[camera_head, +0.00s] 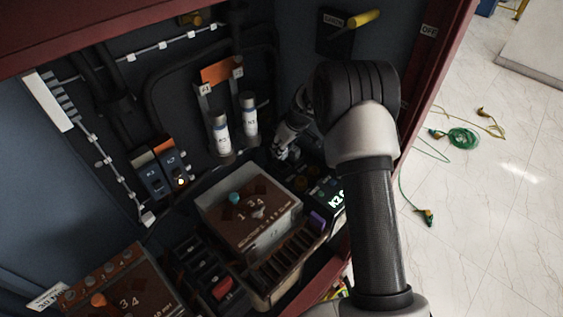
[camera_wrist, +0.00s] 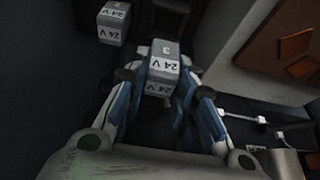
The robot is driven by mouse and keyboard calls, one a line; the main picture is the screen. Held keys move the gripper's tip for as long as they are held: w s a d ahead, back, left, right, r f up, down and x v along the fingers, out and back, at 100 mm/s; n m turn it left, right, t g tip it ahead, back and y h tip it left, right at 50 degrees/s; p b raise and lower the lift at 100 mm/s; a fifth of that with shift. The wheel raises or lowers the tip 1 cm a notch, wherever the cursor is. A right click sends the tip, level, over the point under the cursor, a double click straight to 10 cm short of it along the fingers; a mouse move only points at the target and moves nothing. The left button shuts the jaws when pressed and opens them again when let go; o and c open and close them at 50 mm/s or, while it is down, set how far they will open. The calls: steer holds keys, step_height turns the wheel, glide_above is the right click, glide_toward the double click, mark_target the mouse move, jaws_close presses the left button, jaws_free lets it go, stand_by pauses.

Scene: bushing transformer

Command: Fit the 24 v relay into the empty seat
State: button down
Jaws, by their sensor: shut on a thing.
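In the wrist view, my gripper (camera_wrist: 163,80) is shut on a grey block-shaped relay (camera_wrist: 164,52) marked "24 V" and "3". The blue-and-dark fingers press on its left and right sides. A second grey relay (camera_wrist: 112,22), marked "24 V" and "2", stands apart at the upper left. In the head view, my gripper (camera_head: 283,152) is at the back of the cabinet, right of the white cylinders, partly hidden behind my arm. The held relay is too small to make out there. I cannot make out the empty seat in either view.
In the head view, two white cylinders (camera_head: 220,135) stand left of my gripper. The cabinet's red frame (camera_head: 437,75) bounds the right. Cables (camera_head: 457,138) lie on the floor outside.

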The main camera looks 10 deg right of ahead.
mark_target(281, 158)
steer(key=shift+f+b, duration=0.7)
steer(key=shift+f, duration=2.25)
steer(key=shift+f, duration=0.2)
steer(key=c, duration=1.3)
jaws_free()
steer(key=shift+r, duration=0.15)
